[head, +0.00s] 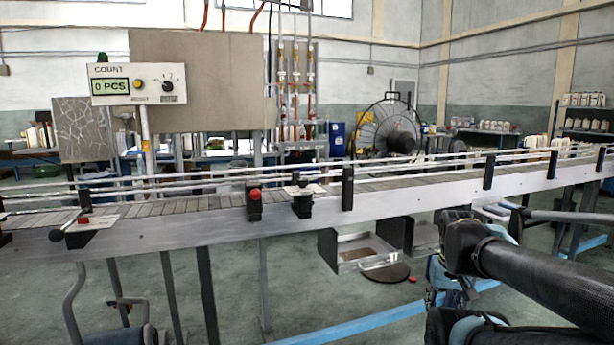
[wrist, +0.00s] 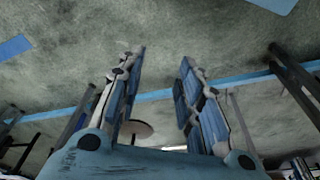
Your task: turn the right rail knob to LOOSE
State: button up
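A dark knob (head: 303,203) with a small pale label plate sits on the front side of the conveyor (head: 400,203), near the middle of the head view. Its setting is too small to read. A black block with a red top (head: 254,202) is just left of it. Another dark lever knob (head: 58,234) with a red piece and pale plate is at the far left. My gripper shows in the wrist view (wrist: 162,58) with two blue-grey fingers apart and nothing between them. In the head view it is low at the right, partly hidden by my arm, well apart from the knobs.
A metal tray (head: 352,250) hangs under the conveyor, with a round dark disc (head: 386,272) below it. Black rail posts (head: 348,188) and rails run along the conveyor. A counter box (head: 136,84) reads 0 PCS. The space before the conveyor's left and middle is open.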

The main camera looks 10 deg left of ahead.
jog(key=shift+w+a, duration=0.1)
jog(key=shift+w, duration=0.1)
jog(key=o, duration=0.4)
jog(key=shift+r, duration=0.1)
jog(key=shift+o, duration=0.5)
jog(key=r, duration=0.3)
jog(key=shift+w+a, duration=0.2)
jog(key=shift+a, duration=0.1)
jog(key=w+a+r, duration=0.5)
jog(key=w+r, duration=0.3)
jog(key=r, duration=0.5)
notch_tip(320, 180, up, 28)
jog(key=m+g, duration=0.2)
jog(key=m, duration=0.1)
send_over(303, 179)
notch_tip(303, 179, down, 17)
jog(key=shift+w+f, duration=0.1)
